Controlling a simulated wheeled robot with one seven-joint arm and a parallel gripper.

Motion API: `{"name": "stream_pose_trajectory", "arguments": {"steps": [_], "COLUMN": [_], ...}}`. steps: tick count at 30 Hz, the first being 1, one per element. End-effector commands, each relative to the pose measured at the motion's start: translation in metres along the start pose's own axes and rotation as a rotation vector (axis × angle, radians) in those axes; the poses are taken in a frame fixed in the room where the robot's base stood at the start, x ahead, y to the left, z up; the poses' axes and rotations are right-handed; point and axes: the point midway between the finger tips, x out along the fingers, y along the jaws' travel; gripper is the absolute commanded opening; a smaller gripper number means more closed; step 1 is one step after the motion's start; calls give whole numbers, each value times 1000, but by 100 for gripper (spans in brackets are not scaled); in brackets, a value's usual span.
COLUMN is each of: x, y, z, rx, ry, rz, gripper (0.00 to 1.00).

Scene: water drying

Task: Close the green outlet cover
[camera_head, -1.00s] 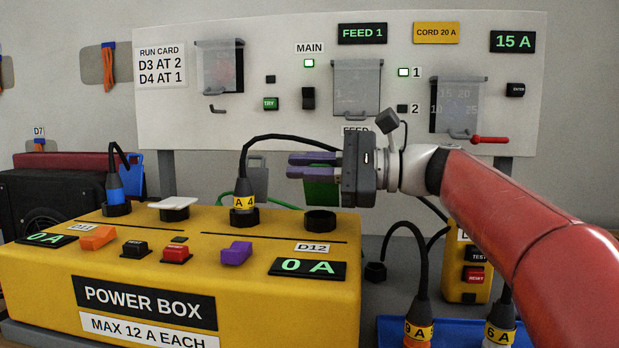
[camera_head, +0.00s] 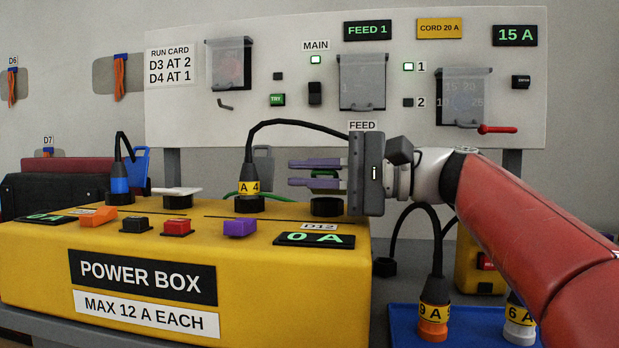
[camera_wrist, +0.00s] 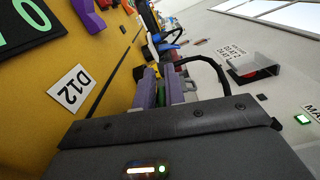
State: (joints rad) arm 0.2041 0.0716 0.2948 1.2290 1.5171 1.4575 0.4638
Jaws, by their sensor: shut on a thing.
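The green outlet cover (camera_head: 326,173) shows as a narrow green strip between the purple fingers of my gripper (camera_head: 314,173). It is seen nearly edge-on, above the round black right-hand outlet (camera_head: 327,207) on the yellow power box (camera_head: 355,262). A gap shows between the fingers and the outlet. My gripper is shut on the cover. In the wrist view, green (camera_wrist: 164,92) also shows between the fingers. The cover's hinge and most of its face are hidden.
A black cord with an "A 4" plug (camera_head: 248,188) stands just left of the gripper. A white outlet cover (camera_head: 178,198) and a blue plug (camera_head: 120,186) are further left. A blue tray (camera_head: 462,334) with two plugs is at the right.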

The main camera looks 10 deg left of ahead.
Motion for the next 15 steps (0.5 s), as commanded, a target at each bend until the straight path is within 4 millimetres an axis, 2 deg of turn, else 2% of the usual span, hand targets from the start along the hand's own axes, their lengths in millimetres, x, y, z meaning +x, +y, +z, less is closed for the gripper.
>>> {"name": "stream_pose_trajectory", "arguments": {"steps": [12, 13, 15], "x": [-1, -1, -1], "y": [-1, -1, 0], "z": [-1, -1, -1], "rx": [-7, -7, -6], "ry": [4, 4, 4], "rz": [-2, -2, -2], "gripper": [0, 15, 24]}}
